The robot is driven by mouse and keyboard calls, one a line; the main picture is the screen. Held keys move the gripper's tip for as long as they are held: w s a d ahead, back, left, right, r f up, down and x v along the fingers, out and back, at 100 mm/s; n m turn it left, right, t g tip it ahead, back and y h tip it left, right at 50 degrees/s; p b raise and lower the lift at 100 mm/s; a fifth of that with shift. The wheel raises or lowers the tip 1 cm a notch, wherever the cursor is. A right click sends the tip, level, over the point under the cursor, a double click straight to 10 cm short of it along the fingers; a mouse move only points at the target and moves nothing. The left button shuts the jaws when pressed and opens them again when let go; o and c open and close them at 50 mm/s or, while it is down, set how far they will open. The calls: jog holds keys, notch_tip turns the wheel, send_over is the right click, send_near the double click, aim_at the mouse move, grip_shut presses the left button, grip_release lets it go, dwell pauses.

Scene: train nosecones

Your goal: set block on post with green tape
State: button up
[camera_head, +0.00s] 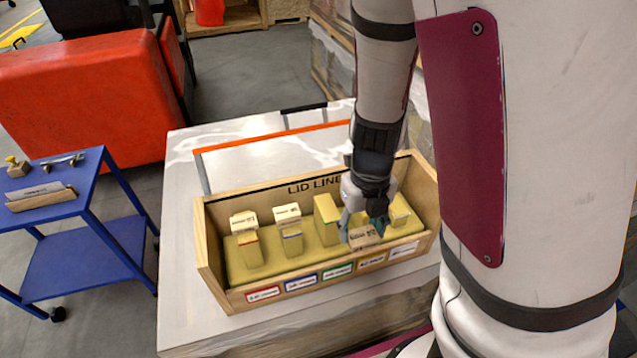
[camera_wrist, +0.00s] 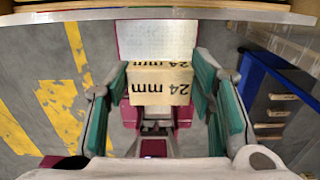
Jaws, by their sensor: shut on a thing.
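My gripper (camera_head: 364,217) is shut on a pale wooden block (camera_head: 364,238). In the wrist view the block (camera_wrist: 160,83), printed "24 mm", sits between my teal fingers (camera_wrist: 160,72). The gripper is over the right half of the wooden box, to the right of the post with green tape (camera_head: 327,222). That post is yellow, and its top looks bare. A green-edged label (camera_head: 338,273) is on the box front below it. Whether the held block touches anything beneath it cannot be told. The spot behind my gripper is hidden.
The wooden box (camera_head: 216,290) stands on a pale table (camera_head: 185,320). Posts with red tape (camera_head: 249,252) and blue tape (camera_head: 292,244) carry blocks. Another post (camera_head: 399,214) is at the right end. A blue cart (camera_head: 90,265) and red case (camera_head: 85,100) stand left.

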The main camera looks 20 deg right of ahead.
jog(key=b, duration=0.2)
send_over(326, 205)
jog(key=shift+f, duration=2.5)
jog(key=shift+f, duration=0.1)
jog(key=o, duration=0.9)
